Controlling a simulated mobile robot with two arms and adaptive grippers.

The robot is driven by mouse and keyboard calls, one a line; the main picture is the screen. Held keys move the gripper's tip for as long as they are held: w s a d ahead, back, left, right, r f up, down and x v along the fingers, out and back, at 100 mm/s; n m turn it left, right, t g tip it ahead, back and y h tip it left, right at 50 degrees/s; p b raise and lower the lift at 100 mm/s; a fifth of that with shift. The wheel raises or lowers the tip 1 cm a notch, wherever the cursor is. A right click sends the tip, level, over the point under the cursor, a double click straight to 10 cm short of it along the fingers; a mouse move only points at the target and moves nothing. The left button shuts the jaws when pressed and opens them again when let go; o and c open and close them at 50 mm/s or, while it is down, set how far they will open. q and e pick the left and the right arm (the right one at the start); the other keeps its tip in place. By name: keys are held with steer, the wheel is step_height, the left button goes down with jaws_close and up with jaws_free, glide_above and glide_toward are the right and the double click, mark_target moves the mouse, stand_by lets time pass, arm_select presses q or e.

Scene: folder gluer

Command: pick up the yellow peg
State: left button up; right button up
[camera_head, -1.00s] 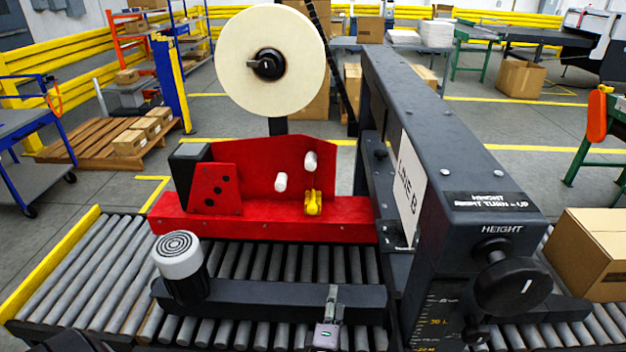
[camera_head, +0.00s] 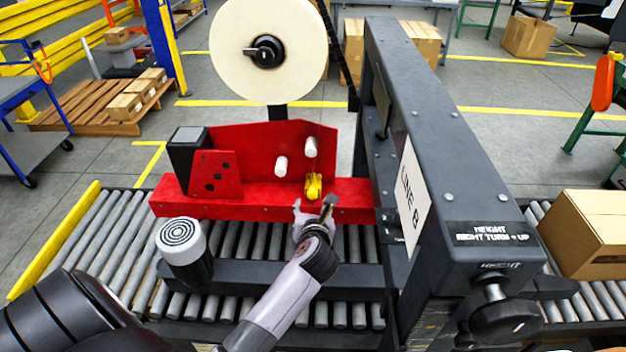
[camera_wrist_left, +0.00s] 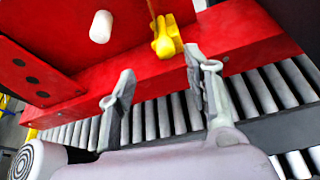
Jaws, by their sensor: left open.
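The yellow peg (camera_head: 313,186) sits on the red machine block (camera_head: 260,206), near its right end, below two white rollers. It also shows in the left wrist view (camera_wrist_left: 165,42), at the top middle. My left gripper (camera_head: 315,207) is open and empty, just in front of and below the peg. In the left wrist view its two fingers (camera_wrist_left: 158,77) stand apart, with the peg beyond the gap between them and not touched. My right gripper is not in view.
A dark frame with a LINE B label (camera_head: 411,190) stands close to the right of the peg. A large cream tape roll (camera_head: 235,70) is above the red block. A motor with a white cap (camera_head: 181,240) and rollers lie in front.

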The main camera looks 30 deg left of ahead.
mark_target(313, 195)
arm_select(q)
steer(key=x, duration=0.3)
steer(key=shift+w+a+f, duration=0.15)
steer(key=shift+w+a, duration=0.1)
steer(key=shift+w, duration=0.05)
steer(key=shift+w+a+f+p, duration=0.2)
steer(key=shift+w+p, duration=0.3)
steer(key=shift+p, duration=0.05)
steer(key=shift+f+p+x, duration=0.2)
steer(key=shift+p+x, duration=0.2)
steer(key=shift+x, duration=1.65)
steer(key=shift+d, duration=0.25)
jaws_close()
